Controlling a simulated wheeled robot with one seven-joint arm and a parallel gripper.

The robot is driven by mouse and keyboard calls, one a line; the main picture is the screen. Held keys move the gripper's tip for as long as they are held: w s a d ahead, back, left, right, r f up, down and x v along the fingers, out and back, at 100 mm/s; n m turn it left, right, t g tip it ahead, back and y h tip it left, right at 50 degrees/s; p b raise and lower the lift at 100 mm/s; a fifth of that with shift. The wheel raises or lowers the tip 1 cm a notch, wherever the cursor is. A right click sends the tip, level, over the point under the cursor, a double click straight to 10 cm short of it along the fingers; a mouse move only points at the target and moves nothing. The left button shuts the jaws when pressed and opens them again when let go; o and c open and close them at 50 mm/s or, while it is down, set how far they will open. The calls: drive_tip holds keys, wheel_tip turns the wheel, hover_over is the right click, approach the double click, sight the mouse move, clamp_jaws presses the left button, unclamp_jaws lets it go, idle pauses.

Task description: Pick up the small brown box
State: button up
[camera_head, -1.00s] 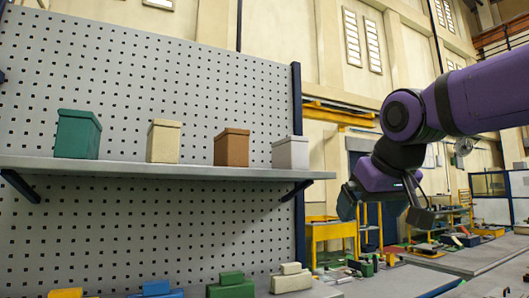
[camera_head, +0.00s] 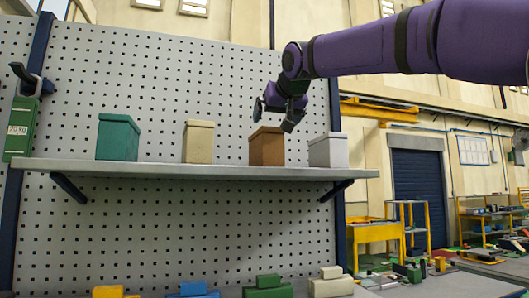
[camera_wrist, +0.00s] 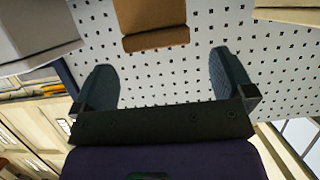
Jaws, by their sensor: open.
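The small brown box (camera_head: 267,147) stands upright on the shelf, between a beige box and a white-grey box. My gripper (camera_head: 275,112) is above the brown box and seems apart from it. In the wrist view, my gripper (camera_wrist: 160,85) has its two fingers spread wide with nothing between them. The brown box (camera_wrist: 150,18) shows there at the top, beyond the fingertips and roughly in line with the gap. Its upper part is cut off by the picture edge.
A beige box (camera_head: 199,143) and a green box (camera_head: 118,138) stand to the left on the shelf (camera_head: 200,171); a white-grey box (camera_head: 328,150) stands close on the right. A perforated panel (camera_head: 150,60) rises behind. Coloured blocks (camera_head: 264,287) lie below.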

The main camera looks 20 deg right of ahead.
sight(270, 130)
drive_tip(key=shift+x, duration=3.15)
drive_tip(key=shift+d, duration=0.1)
drive_tip(key=c, duration=1.4)
